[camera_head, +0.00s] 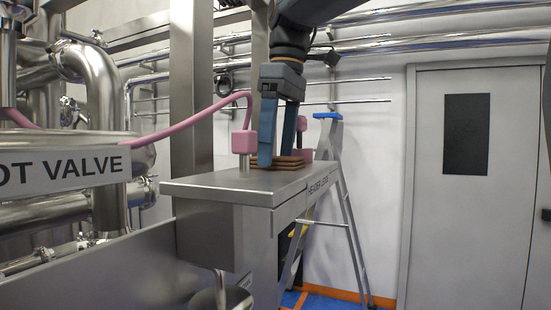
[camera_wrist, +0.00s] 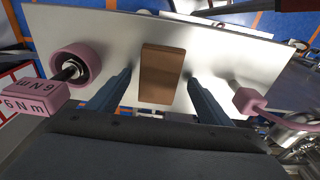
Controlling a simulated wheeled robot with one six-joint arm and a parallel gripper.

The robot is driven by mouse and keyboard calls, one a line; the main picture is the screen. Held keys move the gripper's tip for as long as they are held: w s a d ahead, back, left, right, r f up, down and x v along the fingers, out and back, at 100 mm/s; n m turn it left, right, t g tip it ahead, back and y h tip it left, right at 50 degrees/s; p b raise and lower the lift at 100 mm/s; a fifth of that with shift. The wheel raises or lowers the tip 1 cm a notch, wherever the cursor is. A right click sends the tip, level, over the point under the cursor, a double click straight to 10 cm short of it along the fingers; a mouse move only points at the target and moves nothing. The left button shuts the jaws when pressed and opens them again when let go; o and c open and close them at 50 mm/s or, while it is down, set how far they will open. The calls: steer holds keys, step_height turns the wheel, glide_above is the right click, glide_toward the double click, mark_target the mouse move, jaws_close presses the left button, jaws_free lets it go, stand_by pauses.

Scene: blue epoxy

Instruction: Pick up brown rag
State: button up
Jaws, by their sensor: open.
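The brown rag (camera_wrist: 161,75) is a folded rectangular stack lying flat on a metal ledge (camera_wrist: 225,45). In the head view the rag (camera_head: 287,163) shows as layered brown edges, partly hidden behind a finger of my gripper (camera_head: 278,155). My gripper points down over the ledge, with its fingers apart. In the wrist view the fingers of my gripper (camera_wrist: 160,98) stand on either side of the rag, with a gap on each side. I see no contact between the fingers and the rag.
A pink block (camera_wrist: 248,100) with a pink cable stands on the ledge on one side. A pink ring-shaped tool marked 6 N m (camera_wrist: 75,64) is on the other side. A stepladder (camera_head: 335,200) stands behind the ledge. Steel pipes (camera_head: 105,90) fill the left.

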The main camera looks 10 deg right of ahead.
mark_target(277, 157)
steer(key=c, duration=1.1)
steer(key=shift+r+b, duration=0.8)
steer(key=shift+r, duration=4.15)
steer(key=shift+o, duration=1.4)
steer(key=shift+c, duration=1.1)
